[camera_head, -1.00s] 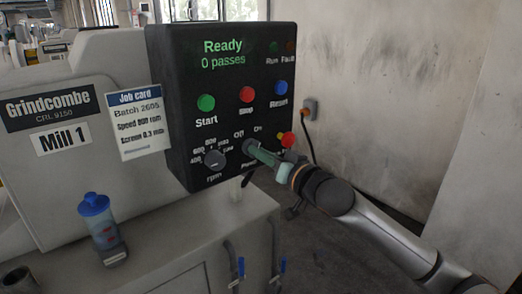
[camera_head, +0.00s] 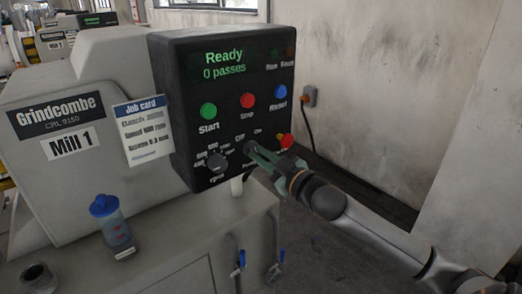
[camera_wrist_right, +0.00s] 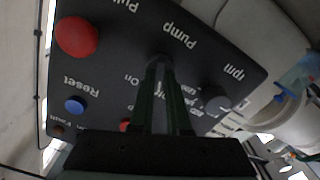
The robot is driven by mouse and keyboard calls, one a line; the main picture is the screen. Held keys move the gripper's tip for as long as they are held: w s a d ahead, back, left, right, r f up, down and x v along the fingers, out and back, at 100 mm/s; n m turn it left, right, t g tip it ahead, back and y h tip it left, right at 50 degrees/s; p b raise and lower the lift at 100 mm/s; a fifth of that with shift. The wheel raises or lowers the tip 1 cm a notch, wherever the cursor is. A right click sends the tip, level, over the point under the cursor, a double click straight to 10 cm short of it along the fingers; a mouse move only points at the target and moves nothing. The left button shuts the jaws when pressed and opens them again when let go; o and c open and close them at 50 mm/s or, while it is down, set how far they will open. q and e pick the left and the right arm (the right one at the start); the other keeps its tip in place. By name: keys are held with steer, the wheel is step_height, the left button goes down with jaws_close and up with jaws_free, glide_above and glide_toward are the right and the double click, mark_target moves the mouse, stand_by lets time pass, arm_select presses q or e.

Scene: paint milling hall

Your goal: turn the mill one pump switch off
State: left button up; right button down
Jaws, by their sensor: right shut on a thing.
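The Mill 1 control panel (camera_head: 225,110) is a dark box reading "Ready, 0 passes". The pump switch is a dark knob (camera_wrist_right: 160,60) under the "Off" and "On" marks, beside the label "Pump" in the right wrist view. My right gripper (camera_head: 254,150) comes in from the right, with its green fingertips at the switch. In the right wrist view the two fingers (camera_wrist_right: 160,72) are shut on the knob, which they mostly hide. I cannot make out which mark the knob points at. My left gripper is not in view.
The rpm knob (camera_head: 217,161) is left of the pump switch. A red pull knob (camera_head: 286,141) is close on the right, near my gripper. Start (camera_head: 208,111), Stop (camera_head: 248,100) and Reset (camera_head: 281,90) buttons sit above. A blue-capped bottle (camera_head: 113,228) stands on the mill's ledge.

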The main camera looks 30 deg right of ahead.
steer(key=shift+n, duration=0.5)
steer(key=c, duration=0.9)
jaws_free()
steer(key=shift+s+d, duration=0.15)
steer(key=shift+s, duration=1.95)
steer(key=shift+s+d, duration=0.2)
steer(key=shift+s, duration=1.85)
steer(key=shift+s+d, duration=0.15)
steer(key=shift+s, duration=1.95)
